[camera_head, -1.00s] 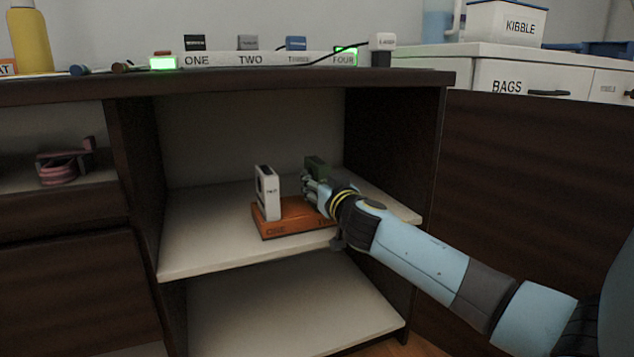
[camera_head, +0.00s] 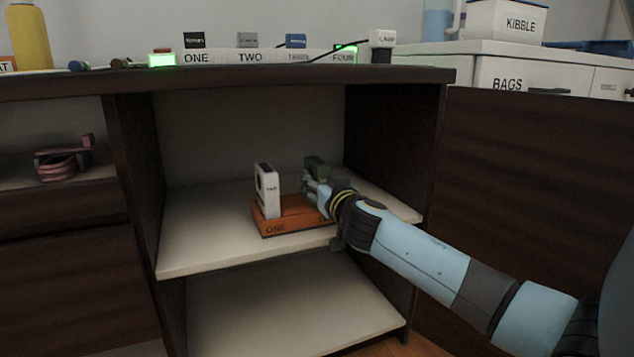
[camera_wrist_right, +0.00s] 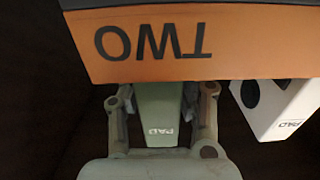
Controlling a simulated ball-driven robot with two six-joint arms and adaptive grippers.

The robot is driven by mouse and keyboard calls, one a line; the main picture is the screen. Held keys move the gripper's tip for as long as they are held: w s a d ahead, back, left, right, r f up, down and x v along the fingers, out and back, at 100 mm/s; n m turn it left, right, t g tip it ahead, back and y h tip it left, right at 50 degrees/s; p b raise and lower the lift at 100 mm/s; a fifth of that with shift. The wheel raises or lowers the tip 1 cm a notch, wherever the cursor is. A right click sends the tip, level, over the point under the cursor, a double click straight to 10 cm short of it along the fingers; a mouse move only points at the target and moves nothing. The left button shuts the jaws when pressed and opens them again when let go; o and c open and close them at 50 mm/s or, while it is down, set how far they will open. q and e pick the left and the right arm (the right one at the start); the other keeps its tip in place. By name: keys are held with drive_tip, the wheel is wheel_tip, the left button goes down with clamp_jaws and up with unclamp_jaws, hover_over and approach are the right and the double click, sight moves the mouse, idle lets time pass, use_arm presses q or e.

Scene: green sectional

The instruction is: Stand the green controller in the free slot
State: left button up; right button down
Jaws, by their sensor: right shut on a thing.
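The green controller (camera_head: 315,166) is upright above the right part of the orange dock (camera_head: 284,222) on the cabinet's upper shelf. My right gripper (camera_head: 311,184) is shut on it. In the right wrist view the green controller (camera_wrist_right: 158,108) lies between the two fingers (camera_wrist_right: 160,110), beside the orange face marked TWO (camera_wrist_right: 152,45). A white controller (camera_head: 267,190) stands in the dock's left part, over the mark ONE; it also shows in the right wrist view (camera_wrist_right: 275,103). My arm hides part of the dock's right end, and I cannot tell whether the green controller is seated. My left gripper is not seen.
The cabinet's side wall (camera_head: 393,150) is close to the right of my arm. An open dark door (camera_head: 540,200) stands further right. The shelf (camera_head: 200,235) is bare left of the dock. A power strip (camera_head: 270,58) lies on the cabinet top.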

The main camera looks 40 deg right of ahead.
drive_tip(key=c, duration=0.9)
unclamp_jaws()
drive_tip(key=shift+s, duration=0.1)
drive_tip(key=v, duration=1.2)
